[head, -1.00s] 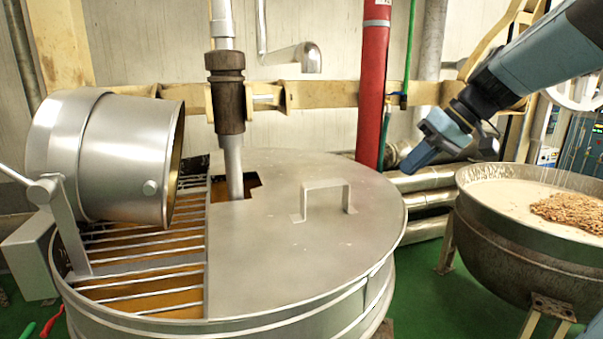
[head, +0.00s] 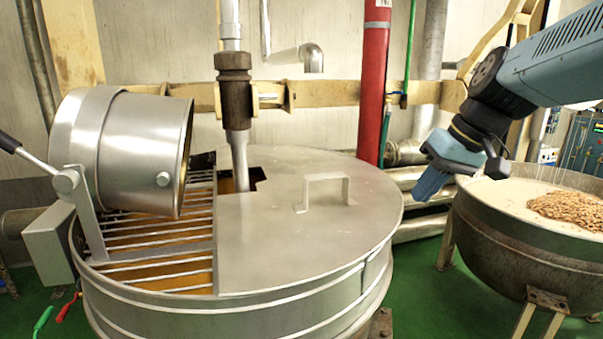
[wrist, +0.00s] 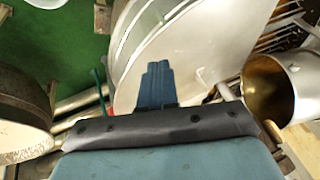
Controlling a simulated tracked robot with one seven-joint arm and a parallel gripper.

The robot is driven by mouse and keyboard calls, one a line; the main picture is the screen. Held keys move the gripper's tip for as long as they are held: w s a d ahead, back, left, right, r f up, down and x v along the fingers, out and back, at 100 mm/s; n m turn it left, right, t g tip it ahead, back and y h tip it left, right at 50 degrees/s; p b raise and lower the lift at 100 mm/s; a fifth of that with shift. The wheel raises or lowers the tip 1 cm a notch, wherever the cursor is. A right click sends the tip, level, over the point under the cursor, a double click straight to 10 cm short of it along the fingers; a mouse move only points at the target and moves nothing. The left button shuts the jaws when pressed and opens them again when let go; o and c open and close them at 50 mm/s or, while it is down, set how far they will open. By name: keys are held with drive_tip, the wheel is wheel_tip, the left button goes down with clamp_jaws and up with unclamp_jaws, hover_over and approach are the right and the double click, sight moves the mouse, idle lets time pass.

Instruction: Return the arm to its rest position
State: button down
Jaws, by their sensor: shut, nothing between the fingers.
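My gripper (head: 430,184) hangs at the right of the head view, its blue fingers pointing down and left. It is shut and empty, in the air between the kettle and the bowl. In the wrist view the fingers (wrist: 157,84) lie together over the picture of the big kettle. The large steel kettle (head: 300,230) has a lid with a handle (head: 325,190) and a grate (head: 150,250) on its left part. My arm reaches in from the upper right.
A tilted steel pot (head: 120,150) sits over the grate. A bowl (head: 530,235) with pale mass and brown nuts stands at the right, close to my gripper. A red pipe (head: 375,85) rises behind the kettle. Green floor (head: 420,290) shows between kettle and bowl.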

drive_tip(key=s+d+f+m+t+h, duration=0.1)
drive_tip(key=s+f+h, duration=0.3)
drive_tip(key=s, duration=0.4)
drive_tip(key=shift+s+d+m+t, duration=0.15)
drive_tip(key=shift+m+t, duration=0.55)
drive_tip(key=shift+m, duration=0.2)
